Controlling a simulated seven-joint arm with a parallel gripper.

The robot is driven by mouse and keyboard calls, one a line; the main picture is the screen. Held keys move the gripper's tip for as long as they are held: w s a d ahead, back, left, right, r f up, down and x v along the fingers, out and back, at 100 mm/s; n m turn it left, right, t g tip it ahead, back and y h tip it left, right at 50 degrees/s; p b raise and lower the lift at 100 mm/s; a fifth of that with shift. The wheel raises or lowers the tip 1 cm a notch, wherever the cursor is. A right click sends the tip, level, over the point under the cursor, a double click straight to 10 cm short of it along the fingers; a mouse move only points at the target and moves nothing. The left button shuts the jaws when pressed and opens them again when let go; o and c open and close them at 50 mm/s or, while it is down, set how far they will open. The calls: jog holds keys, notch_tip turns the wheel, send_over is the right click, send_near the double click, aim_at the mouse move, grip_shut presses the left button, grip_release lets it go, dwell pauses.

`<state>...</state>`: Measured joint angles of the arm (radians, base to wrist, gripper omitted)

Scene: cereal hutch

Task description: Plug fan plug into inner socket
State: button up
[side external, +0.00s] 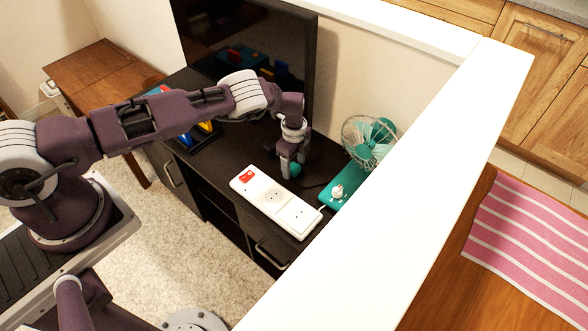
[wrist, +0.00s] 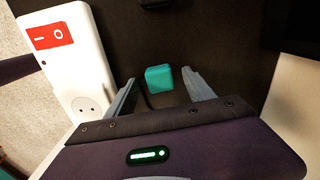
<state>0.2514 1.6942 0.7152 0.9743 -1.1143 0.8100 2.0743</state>
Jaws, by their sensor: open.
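The fan plug is a small teal block (wrist: 159,78) on the dark cabinet top. In the wrist view it lies between and just beyond my open fingertips. In the side view the plug (side external: 295,170) shows beside my gripper (side external: 290,172), which points down over the cabinet. I cannot tell whether a finger touches it. The white power strip (side external: 290,212) lies left of and in front of my gripper, with a red switch (side external: 246,177) at its far end and round sockets along it.
The teal fan (side external: 370,142) stands to the right, near a white half wall (side external: 440,150). A dark television (side external: 250,55) stands behind. Blue, yellow and red items (side external: 203,130) lie to the left. Dark cabinet top (side external: 220,158) is bare around the strip.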

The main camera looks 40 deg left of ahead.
aim_at(294, 166)
grip_shut()
jog(key=shift+r, duration=0.1)
notch_tip(294, 166, up, 10)
dwell(0.6)
jog(key=s+d+m, duration=0.1)
jog(key=s+d, duration=0.2)
jog(key=s, duration=0.9)
jog(key=shift+s+r, duration=0.15)
jog(key=shift+s, duration=0.1)
